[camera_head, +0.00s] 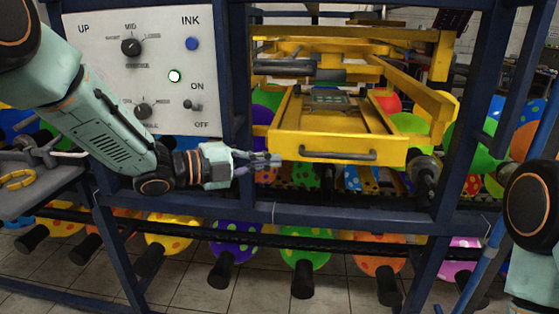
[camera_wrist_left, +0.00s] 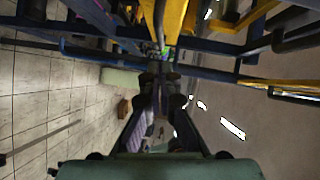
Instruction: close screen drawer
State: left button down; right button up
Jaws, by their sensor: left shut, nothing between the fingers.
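The yellow screen drawer (camera_head: 290,149) sticks out toward me from the yellow frame in the head view. Its dark bar handle (camera_head: 337,155) runs across its front face. My left gripper (camera_head: 275,160) reaches in from the left and is shut and empty. Its fingertips overlap the drawer's lower left front corner in the picture; I cannot tell whether they touch it. In the left wrist view the shut fingers (camera_wrist_left: 160,75) point ahead, with a yellow part above them. Only part of my right arm shows at the right edge; its gripper is out of view.
A white control panel (camera_head: 110,55) with knobs, a blue button and a lit green light stands at the left. Dark blue frame beams (camera_head: 330,217) cross below the drawer. Spotted balloons (camera_head: 305,243) on black holders hang underneath. A grey table (camera_head: 40,187) is at far left.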

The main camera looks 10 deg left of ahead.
pick_arm(q)
jog(key=shift+f+v, duration=0.45)
jog(key=shift+v, duration=2.7)
jog(key=s+a+f+n+g+y+b, duration=0.1)
jog(key=s+f+n+y, duration=0.35)
jog(key=f+n, duration=0.75)
jog(key=s+a+f+n+y+b, duration=0.1)
jog(key=s+f+n+y, duration=0.35)
jog(key=f+n, duration=0.8)
jog(key=s+f+n+g+y+b, duration=0.1)
jog(key=s+f+g, duration=0.2)
jog(key=s+f, duration=0.3)
jog(key=s+a+f+n+g+y+b, duration=0.1)
jog(key=s+f, duration=0.5)
jog(key=s, duration=0.7)
jog(key=s+a+f+n+g+y+b, duration=0.1)
jog(key=s+f+g, duration=0.3)
jog(key=s, duration=0.6)
notch_tip(320, 180, down, 2)
jog(key=shift+f+g+y, duration=0.1)
jog(key=shift+g+y, duration=0.2)
jog(key=shift+y, duration=0.3)
pick_arm(e)
jog(key=f, duration=0.5)
jog(key=shift+w+d, duration=0.1)
jog(key=shift+w, duration=0.15)
